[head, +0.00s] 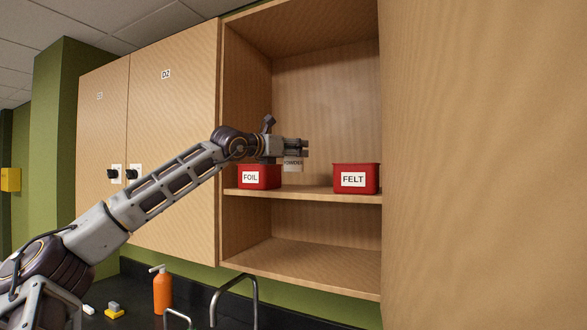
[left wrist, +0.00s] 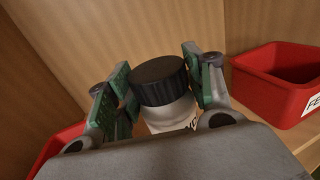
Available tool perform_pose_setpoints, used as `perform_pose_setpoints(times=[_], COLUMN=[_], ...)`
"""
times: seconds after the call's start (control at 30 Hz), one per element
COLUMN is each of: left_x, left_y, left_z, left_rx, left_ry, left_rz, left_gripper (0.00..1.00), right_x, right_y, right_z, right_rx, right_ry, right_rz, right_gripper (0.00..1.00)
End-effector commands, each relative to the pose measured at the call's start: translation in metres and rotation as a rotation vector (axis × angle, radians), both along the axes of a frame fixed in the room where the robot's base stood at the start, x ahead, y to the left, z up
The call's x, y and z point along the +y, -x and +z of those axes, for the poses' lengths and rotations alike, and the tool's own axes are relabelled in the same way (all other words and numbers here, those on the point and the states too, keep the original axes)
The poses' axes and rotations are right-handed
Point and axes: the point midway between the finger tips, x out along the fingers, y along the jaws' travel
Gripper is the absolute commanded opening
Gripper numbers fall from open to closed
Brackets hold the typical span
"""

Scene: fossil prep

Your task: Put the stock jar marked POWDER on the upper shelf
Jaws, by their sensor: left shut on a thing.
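The stock jar (head: 292,164), with a label reading POWDER, is a white jar with a black lid (left wrist: 160,82). It hangs upright in my left gripper (head: 298,148), inside the open cupboard bay and apparently a little above the upper shelf (head: 305,193). In the left wrist view, the padded fingers of the left gripper (left wrist: 155,88) are shut on the jar from both sides. The lower part of the jar is hidden there, and the gripper covers its top in the head view. My right gripper is not in view.
On the upper shelf, a red FOIL bin (head: 259,177) stands left of the jar, close to it. A red FELT bin (head: 362,178) stands to the right, with bare shelf between. The lower shelf (head: 300,262) is empty. An orange bottle (head: 162,292) stands on the counter below.

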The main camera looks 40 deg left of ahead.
Motion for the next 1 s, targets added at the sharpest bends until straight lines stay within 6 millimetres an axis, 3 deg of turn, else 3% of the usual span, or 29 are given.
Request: perform_pose_setpoints(times=[0.67, 1.0], left_x=[0.0, 0.0], left_y=[0.0, 0.0], left_z=[-0.013, -0.038], left_rx=[-0.001, 0.0], left_ry=[-0.001, 0.001], left_rz=[-0.001, -0.001], left_gripper=[0.22, 0.22], right_x=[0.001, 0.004], right_y=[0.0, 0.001], right_z=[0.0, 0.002], right_rx=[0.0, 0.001], right_ry=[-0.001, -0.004], right_rz=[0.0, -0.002], right_gripper=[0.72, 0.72])
